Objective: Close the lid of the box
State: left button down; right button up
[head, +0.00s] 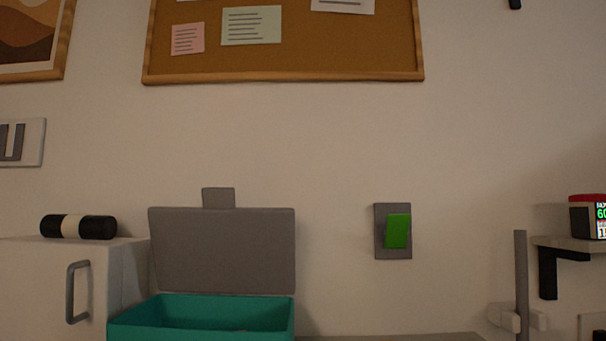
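A teal box (200,331) stands at the lower left of the head view, cut off by the bottom edge. Its grey lid (222,250) is open and stands nearly upright at the back of the box, with a small grey tab at its top. The inside of the box shows only in part, and I cannot tell what lies in it. Neither of my grippers is in view.
A white cabinet (45,280) with a grey handle (76,292) stands left of the box, with a black and cream cylinder (78,227) on top. A green switch (397,231) is on the wall. A grey upright bar (521,285) and a shelf (570,243) are at right.

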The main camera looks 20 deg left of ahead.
aim_at(218, 246)
jog(key=z, duration=0.15)
jog(key=k, duration=1)
jog(key=z, duration=0.05)
